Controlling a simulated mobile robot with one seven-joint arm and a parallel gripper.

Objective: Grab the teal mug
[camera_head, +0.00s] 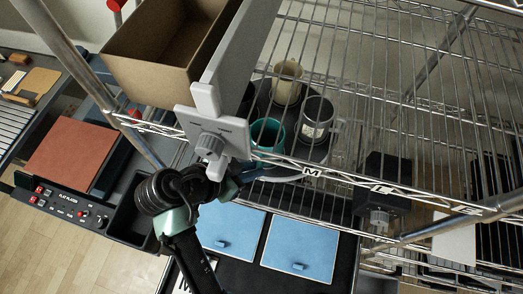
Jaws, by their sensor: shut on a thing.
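The teal mug (267,133) stands below the upper wire shelf, at the front left of a dark round tray (292,148). I see its rim and open top; the shelf's front rail crosses in front of its lower part. My gripper (243,168) reaches in from the lower left, just in front of the mug, and is shut on it. A grey plate with a knob and the rail hide much of the fingers and the contact.
A beige mug (287,83) and a clear mug (316,120) share the tray, close behind and right of the teal one. The wire shelf (400,90) lies above them. A grey plate with a knob (213,138) stands close to my wrist. A cardboard box (165,50) is upper left.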

